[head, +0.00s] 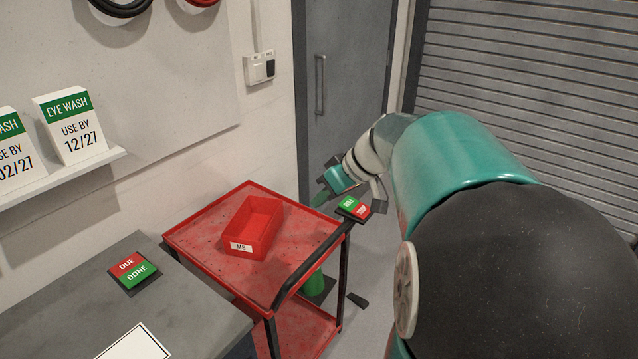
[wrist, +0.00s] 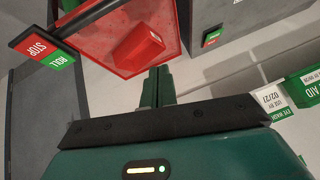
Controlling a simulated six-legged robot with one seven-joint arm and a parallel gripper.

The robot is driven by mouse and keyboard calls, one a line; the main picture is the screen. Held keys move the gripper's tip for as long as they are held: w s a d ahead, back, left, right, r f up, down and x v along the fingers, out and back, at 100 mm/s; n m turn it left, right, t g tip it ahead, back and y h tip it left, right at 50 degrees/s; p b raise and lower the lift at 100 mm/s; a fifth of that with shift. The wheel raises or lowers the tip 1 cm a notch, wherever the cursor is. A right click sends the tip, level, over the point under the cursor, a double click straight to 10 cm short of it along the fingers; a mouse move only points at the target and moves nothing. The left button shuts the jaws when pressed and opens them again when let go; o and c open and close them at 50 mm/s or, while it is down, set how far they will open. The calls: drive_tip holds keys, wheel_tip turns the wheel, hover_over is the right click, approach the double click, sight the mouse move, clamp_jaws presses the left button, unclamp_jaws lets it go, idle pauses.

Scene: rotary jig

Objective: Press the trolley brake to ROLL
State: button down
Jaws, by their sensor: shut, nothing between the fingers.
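The trolley brake is a small rocker plate (head: 353,208) with a green ROLL half and a red STOP half, at the handle end of the red trolley (head: 190,235). In the wrist view the rocker (wrist: 42,50) is at the upper left, both words readable. My gripper (head: 320,199) is close beside the rocker on its left in the head view, near the trolley's right corner. In the wrist view my gripper (wrist: 157,82) has its fingers together and empty. The rocker is apart from the fingers there. I cannot tell which half is pressed down.
A red bin (head: 260,229) labelled M8 sits on the trolley top. Eye wash boxes (head: 70,127) stand on a wall shelf. A grey door (head: 345,60) and shutter (head: 530,70) are behind.

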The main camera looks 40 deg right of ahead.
drive_tip(key=d+f+t, duration=0.1)
drive_tip(key=d, duration=0.9)
drive_tip(key=d+f+n+t, duration=0.1)
drive_tip(key=d+f+t, duration=0.1)
drive_tip(key=d, duration=0.8)
drive_tip(key=shift+w+d+n+t+h, duration=0.3)
drive_tip(key=shift+w+h, duration=0.05)
drive_tip(key=shift+h, duration=0.05)
drive_tip(key=shift+f, duration=0.1)
approach(346, 200)
drive_tip(key=w, duration=0.2)
drive_tip(key=w+a, duration=0.1)
drive_tip(key=shift+w+a+r, duration=0.15)
drive_tip(key=shift+w+r, duration=0.1)
drive_tip(key=shift+r, duration=0.05)
drive_tip(key=f, duration=0.2)
drive_tip(key=shift+w+a+f, duration=0.1)
drive_tip(key=shift+w+f, duration=0.3)
drive_tip(key=shift+f, duration=0.65)
